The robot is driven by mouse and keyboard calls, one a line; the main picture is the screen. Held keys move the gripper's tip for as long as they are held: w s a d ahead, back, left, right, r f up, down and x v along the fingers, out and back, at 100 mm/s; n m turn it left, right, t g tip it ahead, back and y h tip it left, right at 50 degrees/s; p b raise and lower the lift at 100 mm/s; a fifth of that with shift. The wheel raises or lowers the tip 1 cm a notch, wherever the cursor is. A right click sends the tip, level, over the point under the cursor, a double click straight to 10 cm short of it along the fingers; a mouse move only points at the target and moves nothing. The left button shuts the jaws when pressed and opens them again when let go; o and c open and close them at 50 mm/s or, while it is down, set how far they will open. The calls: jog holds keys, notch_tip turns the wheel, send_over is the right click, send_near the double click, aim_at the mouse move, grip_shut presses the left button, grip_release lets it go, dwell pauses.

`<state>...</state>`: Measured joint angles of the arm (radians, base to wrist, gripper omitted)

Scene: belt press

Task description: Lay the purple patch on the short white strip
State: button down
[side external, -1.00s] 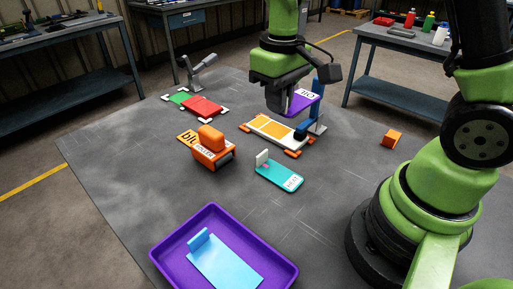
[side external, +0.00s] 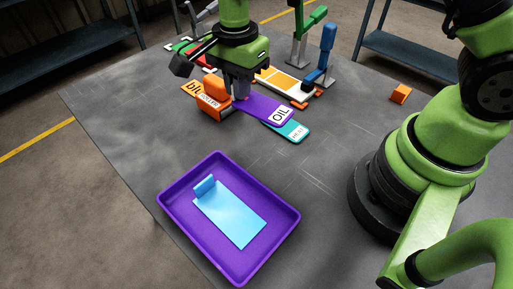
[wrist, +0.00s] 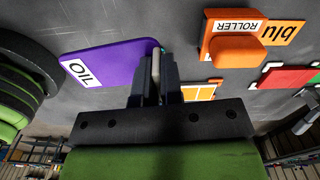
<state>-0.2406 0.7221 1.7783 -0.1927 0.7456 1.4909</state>
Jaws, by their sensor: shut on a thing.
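The purple patch (side external: 259,106) is flat, with a white OIL label on its right end. My gripper (side external: 241,97) is shut on its upright tab and holds it level above the bench. In the wrist view the patch (wrist: 120,58) reaches left from my gripper (wrist: 156,72). A white strip with orange pieces (side external: 292,84) lies behind the patch, beside a blue lever (side external: 325,55). Part of that strip is hidden by my gripper. I cannot tell whether it is the short strip.
A teal HEAT patch (side external: 294,132) lies partly hidden behind the purple patch. An orange roller (side external: 213,98) stands close left of my gripper. A purple tray (side external: 284,208) holds a light blue patch (side external: 232,214). A green lever (side external: 309,36) and small orange block (side external: 400,93) stand farther off.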

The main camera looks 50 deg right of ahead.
aim_at(239, 138)
jog(key=shift+a+f+m, duration=0.35)
jog(key=shift+f+m, duration=0.15)
jog(key=shift+m, duration=0.1)
notch_tip(239, 138, down, 10)
jog(key=shift+w+r, duration=0.1)
jog(key=shift+r, duration=0.05)
jog(key=c, duration=1.3)
grip_release()
